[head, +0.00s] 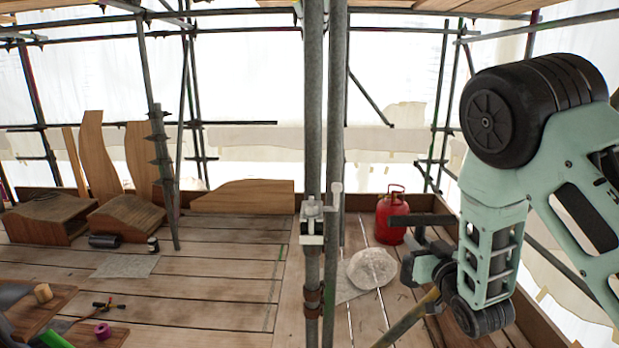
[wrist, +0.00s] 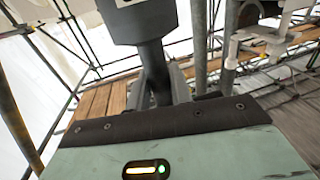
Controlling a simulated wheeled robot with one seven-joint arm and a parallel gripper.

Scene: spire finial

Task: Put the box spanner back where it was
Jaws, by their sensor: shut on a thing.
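The piece's crossbar lies level above the gripper, overlapping the bottle in the picture. In the wrist view a dark stem rises from the gripper (wrist: 165,92) to a broad grey block, likely the same box spanner (wrist: 140,22). The exact grip is partly hidden, and the spanner's former place cannot be told.
Two upright scaffold tubes (head: 313,110) with a pale coupler (head: 312,222) stand left of my gripper. A red gas bottle (head: 392,218) and a whitish round heap (head: 371,268) are on the plank deck. Wooden blocks (head: 48,220) are at left.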

